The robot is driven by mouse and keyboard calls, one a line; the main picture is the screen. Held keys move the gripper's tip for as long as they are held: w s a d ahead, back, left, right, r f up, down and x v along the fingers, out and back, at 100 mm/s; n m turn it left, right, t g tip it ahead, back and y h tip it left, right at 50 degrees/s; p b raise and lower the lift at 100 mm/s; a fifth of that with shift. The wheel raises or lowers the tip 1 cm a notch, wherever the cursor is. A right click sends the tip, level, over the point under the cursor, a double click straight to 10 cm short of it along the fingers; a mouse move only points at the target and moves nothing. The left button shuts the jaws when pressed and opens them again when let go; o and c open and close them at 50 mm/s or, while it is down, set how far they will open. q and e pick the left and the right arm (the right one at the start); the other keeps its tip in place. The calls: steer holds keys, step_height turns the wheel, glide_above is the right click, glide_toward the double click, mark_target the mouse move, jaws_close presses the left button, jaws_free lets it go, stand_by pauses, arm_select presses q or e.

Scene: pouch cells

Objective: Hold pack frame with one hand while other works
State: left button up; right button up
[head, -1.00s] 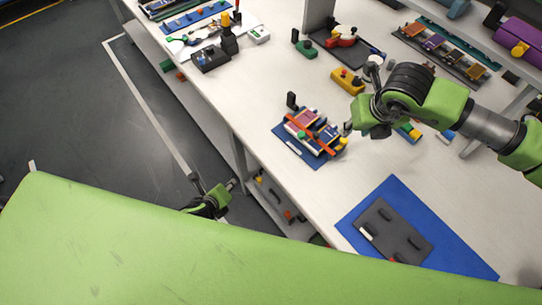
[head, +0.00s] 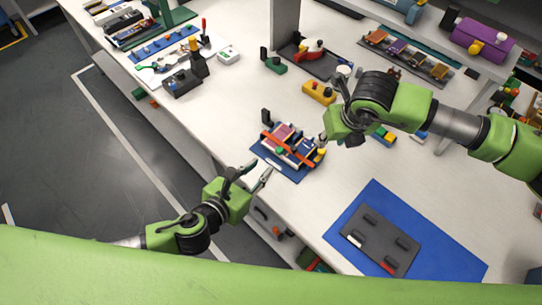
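The pack frame (head: 290,147), which looks like a small assembly with pouch cells, sits on a blue mat (head: 272,163) near the table's front edge. An orange-red bar (head: 287,148) crosses its top. My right gripper (head: 325,138) is at the frame's right end, beside a yellow knob (head: 321,153). Its fingers are mostly hidden behind its own body, so I cannot tell whether it touches or grips the frame. My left gripper (head: 257,173) is open and empty, its fingers spread, just in front and left of the mat at the table edge.
A larger blue mat (head: 357,203) with a dark grey plate (head: 383,240) lies at the front right. A yellow block (head: 319,92), a green block (head: 274,65) and a row of cells (head: 407,55) stand farther back.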

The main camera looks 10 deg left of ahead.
mark_target(277, 152)
arm_select(q)
steer(key=x, duration=1)
steer(key=shift+w+d+f, duration=0.1)
steer(key=shift+w+f, duration=0.05)
steer(key=shift+w, duration=0.1)
jaws_close()
